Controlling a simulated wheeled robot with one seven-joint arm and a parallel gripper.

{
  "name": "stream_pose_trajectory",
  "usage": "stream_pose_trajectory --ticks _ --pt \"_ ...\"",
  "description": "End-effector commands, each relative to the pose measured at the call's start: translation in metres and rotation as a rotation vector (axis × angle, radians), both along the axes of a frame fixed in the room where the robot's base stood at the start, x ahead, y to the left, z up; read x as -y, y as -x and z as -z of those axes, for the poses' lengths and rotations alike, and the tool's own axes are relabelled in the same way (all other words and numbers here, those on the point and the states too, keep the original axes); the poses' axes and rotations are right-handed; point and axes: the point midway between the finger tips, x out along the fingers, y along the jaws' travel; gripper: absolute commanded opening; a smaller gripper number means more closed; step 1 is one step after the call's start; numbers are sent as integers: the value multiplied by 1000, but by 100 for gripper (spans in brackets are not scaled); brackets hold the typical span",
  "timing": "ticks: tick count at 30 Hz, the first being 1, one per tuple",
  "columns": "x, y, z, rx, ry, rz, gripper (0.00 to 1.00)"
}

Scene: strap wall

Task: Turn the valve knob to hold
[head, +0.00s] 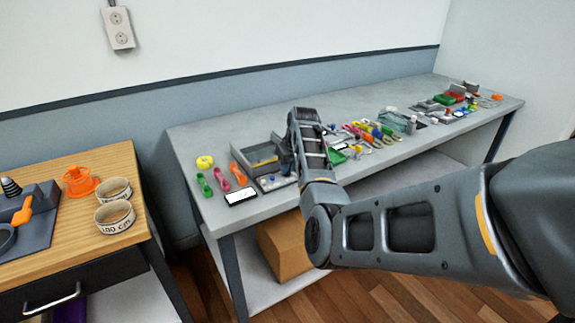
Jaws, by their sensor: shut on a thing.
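My arm reaches from the right over the grey workbench (225,215). Its end link stands over the bench's left half, beside a dark grey box-like unit (264,157). The fingers of my gripper are hidden behind this link, so what they hold does not show. I cannot make out the valve knob or a hold mark. The part of the bench behind my arm is hidden.
Several small coloured tools, including a yellow piece (205,162) and a white card (240,196), lie on the bench. A wooden table (75,250) at left bears an orange part (80,181) and two strap rolls (114,217). A cardboard box (284,245) sits below the bench.

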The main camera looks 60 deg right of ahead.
Motion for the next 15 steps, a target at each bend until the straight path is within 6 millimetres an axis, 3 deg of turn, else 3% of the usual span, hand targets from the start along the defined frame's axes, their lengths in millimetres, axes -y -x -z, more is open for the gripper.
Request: stream_pose_trajectory --ticks 14,15 --pt "1 -1 -2 3 4 -15 0" --pt "1 -1 -2 3 4 -15 14"
